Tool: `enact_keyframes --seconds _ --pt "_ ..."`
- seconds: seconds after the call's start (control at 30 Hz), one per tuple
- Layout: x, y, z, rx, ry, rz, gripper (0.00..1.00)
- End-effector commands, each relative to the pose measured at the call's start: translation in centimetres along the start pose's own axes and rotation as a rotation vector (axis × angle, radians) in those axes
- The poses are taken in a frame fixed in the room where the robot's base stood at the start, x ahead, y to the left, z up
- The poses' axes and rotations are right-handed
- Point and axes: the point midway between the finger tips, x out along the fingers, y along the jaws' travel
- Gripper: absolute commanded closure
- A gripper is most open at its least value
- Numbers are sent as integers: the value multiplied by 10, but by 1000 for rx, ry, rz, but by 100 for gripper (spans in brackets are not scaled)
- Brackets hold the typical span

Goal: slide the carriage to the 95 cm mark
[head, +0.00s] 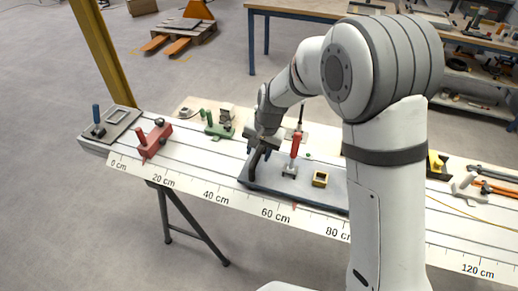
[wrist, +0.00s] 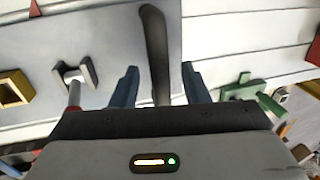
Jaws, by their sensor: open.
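The carriage, a dark grey plate (head: 262,183), lies on the long white bench. It bears a dark upright handle (head: 256,158), a red-handled clamp (head: 294,153) and a yellow square block (head: 320,179). A small red pointer (head: 295,206) at its front edge stands between the 60 and 80 cm labels, nearer 60. The 95 cm place on the scale (head: 220,196) is hidden behind my arm. My gripper (head: 263,144) is open at the handle. In the wrist view its two blue fingers (wrist: 160,84) stand either side of the handle (wrist: 156,40), with gaps on both sides.
Tools, including an orange-handled one (head: 495,187), lie right of my arm.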

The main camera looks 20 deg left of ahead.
Motion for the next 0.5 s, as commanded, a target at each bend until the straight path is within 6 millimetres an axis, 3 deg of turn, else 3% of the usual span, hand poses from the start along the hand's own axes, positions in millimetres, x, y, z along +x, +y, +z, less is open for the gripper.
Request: enact_keyframes --seconds 0.27,0.5 --pt "2 1 0 2 0 0 59" --pt "2 1 -1 2 1 0 78"
